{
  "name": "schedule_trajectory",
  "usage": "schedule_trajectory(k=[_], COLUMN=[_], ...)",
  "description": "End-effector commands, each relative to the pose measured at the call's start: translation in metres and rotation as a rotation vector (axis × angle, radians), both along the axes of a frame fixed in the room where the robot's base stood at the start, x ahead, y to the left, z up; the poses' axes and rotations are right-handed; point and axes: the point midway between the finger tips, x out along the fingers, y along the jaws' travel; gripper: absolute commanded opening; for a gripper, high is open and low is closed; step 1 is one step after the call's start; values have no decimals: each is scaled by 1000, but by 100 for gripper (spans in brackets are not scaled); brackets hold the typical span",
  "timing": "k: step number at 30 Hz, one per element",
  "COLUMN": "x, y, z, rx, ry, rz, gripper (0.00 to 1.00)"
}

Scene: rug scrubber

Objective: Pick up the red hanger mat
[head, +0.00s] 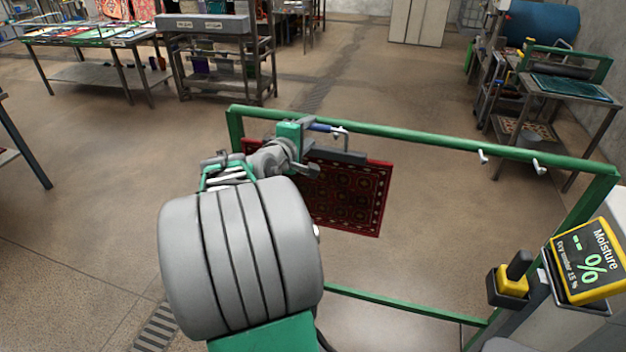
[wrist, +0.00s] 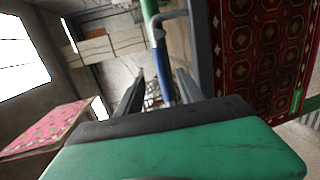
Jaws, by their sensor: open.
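The red hanger mat (head: 350,195) is a dark red patterned rug hanging from a grey clamp bar (head: 345,156) on the green rack. Its upper left is hidden behind my arm. A blue handle (head: 319,127) sits above the bar, near a white hook. My gripper (head: 306,132) is at the rack's top rail, at the handle. In the wrist view, the mat (wrist: 262,50) hangs at the right, beside the grey bar. The blue handle (wrist: 164,75) shows between the two dark, spread fingers of my gripper (wrist: 160,88). Contact with the handle cannot be told.
The green rack's top rail (head: 420,139) runs across, with two empty white hooks (head: 483,156) to the right. A yellow moisture display (head: 588,262) and a yellow-black device (head: 512,278) stand at right. Tables stand farther back.

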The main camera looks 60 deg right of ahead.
Motion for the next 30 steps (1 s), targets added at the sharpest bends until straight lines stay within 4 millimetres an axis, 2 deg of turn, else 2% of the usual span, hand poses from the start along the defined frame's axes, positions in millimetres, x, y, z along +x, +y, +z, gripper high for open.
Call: schedule_trajectory(k=[9, 12, 18, 30], x=[5, 5, 6, 6], y=[-50, -57, -57, -57], z=[-11, -14, -15, -16], rx=[4, 4, 3, 4], ry=[-3, -5, -5, -5], rz=[-1, 2, 3, 3], gripper=[44, 44, 43, 11])
